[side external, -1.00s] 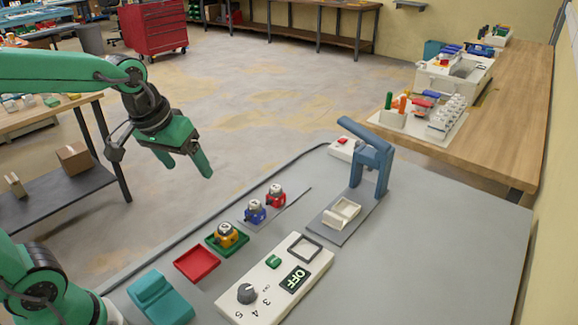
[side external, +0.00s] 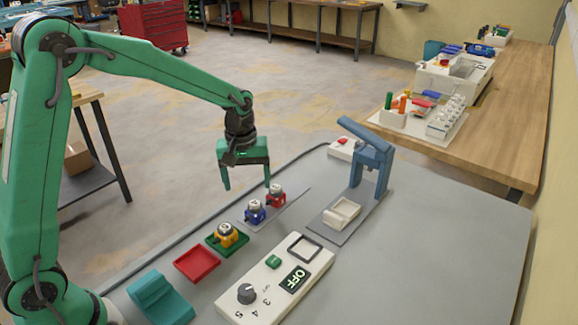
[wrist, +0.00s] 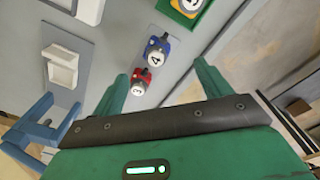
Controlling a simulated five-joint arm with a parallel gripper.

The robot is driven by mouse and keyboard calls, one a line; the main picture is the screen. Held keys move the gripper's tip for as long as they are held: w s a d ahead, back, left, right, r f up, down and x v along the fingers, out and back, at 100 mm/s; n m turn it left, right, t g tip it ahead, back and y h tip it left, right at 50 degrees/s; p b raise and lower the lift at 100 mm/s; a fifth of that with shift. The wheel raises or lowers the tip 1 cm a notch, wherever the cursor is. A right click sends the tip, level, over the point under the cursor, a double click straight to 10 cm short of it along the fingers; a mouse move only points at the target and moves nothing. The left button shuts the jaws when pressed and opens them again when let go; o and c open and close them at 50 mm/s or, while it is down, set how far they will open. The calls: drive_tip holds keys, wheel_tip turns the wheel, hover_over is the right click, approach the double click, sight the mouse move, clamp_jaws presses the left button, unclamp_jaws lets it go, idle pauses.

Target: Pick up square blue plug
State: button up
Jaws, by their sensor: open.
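The square blue plug (side external: 255,211) stands upright on a thin grey plate, with a pale round top. In the wrist view the blue plug (wrist: 155,54) shows a "4" on its top and lies beyond the fingertips. A red plug (side external: 276,194) stands close beside it; in the wrist view this red plug (wrist: 138,84) is nearer my gripper, between the fingertips in the picture. My gripper (side external: 247,187) is open and empty, pointing down above the plugs. My open fingers also show in the wrist view (wrist: 160,70).
A yellow plug (side external: 227,234) sits in a green tray (side external: 241,247), beside an empty red tray (side external: 197,264). A white control box (side external: 262,291) reads OFF. A blue lever press (side external: 372,165) stands to the right. The table's right side is clear.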

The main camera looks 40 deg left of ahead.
sight(255, 203)
drive_tip(key=shift+w+f+n+g, duration=0.2)
drive_tip(key=shift+w+f, duration=0.25)
drive_tip(key=shift+f, duration=0.4)
drive_tip(key=shift+w+f+n+g, duration=0.15)
drive_tip(key=shift+w+f, duration=0.25)
drive_tip(key=shift+f, duration=0.4)
drive_tip(key=shift+f, duration=1.3)
drive_tip(key=shift+d+f, duration=0.1)
drive_tip(key=shift+f, duration=2.5)
drive_tip(key=c, duration=1.1)
